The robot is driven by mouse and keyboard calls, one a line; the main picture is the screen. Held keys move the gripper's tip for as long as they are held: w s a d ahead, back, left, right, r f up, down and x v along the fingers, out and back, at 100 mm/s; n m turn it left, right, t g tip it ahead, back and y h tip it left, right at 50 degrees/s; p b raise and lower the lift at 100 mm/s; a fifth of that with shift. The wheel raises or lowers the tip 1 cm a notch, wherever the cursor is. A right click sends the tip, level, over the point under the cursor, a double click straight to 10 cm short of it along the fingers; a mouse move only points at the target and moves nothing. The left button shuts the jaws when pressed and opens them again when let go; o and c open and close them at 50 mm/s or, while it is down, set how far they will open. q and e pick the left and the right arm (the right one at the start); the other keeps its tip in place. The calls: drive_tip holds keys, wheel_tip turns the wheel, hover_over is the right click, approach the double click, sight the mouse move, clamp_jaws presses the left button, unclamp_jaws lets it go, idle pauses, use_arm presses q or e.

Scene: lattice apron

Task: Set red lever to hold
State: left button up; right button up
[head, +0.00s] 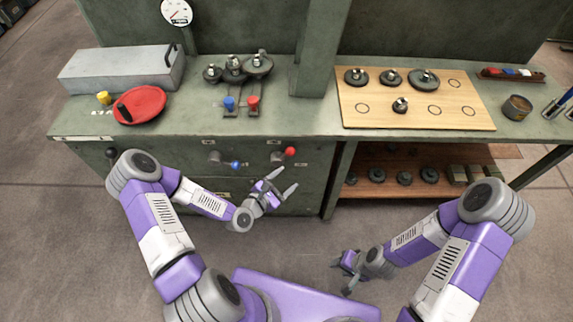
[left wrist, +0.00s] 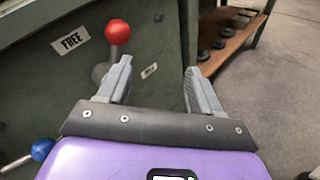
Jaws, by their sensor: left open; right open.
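The red lever (head: 290,152) is on the green front panel of the bench, its red ball knob to the right of its grey pivot in the head view. In the left wrist view the red knob (left wrist: 118,32) stands above its grey stem, just beyond the left finger. A label reading FREE (left wrist: 71,40) is left of the knob; a smaller label (left wrist: 149,70) is too small to read. My left gripper (head: 286,187) is open and empty, below and close to the red lever, apart from it. My right gripper (head: 343,275) is open and empty, low over the floor.
A blue-knobbed lever (head: 235,165) is left of the red one and shows in the left wrist view (left wrist: 41,150). A lower shelf (head: 400,188) with weights is at right. The floor in front is clear.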

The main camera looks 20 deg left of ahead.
sight(287, 155)
use_arm(q)
drive_tip(key=w+n+t+b, duration=0.1)
drive_tip(key=w, duration=0.2)
drive_tip(key=w+a+r+n+t+b, duration=0.1)
drive_tip(key=w+n, duration=0.1)
drive_tip(key=w, duration=0.1)
drive_tip(key=w+n+t+y+b, duration=0.1)
drive_tip(key=w+n, duration=0.1)
drive_tip(key=w, duration=0.1)
drive_tip(key=shift+a+r+b, duration=0.2)
drive_tip(key=shift+a+b, duration=0.1)
drive_tip(key=shift+a, duration=0.05)
use_arm(e)
wheel_tip(287, 155, down, 5)
drive_tip(key=shift+r, duration=0.15)
use_arm(q)
drive_tip(key=shift+s, duration=0.1)
clamp_jaws()
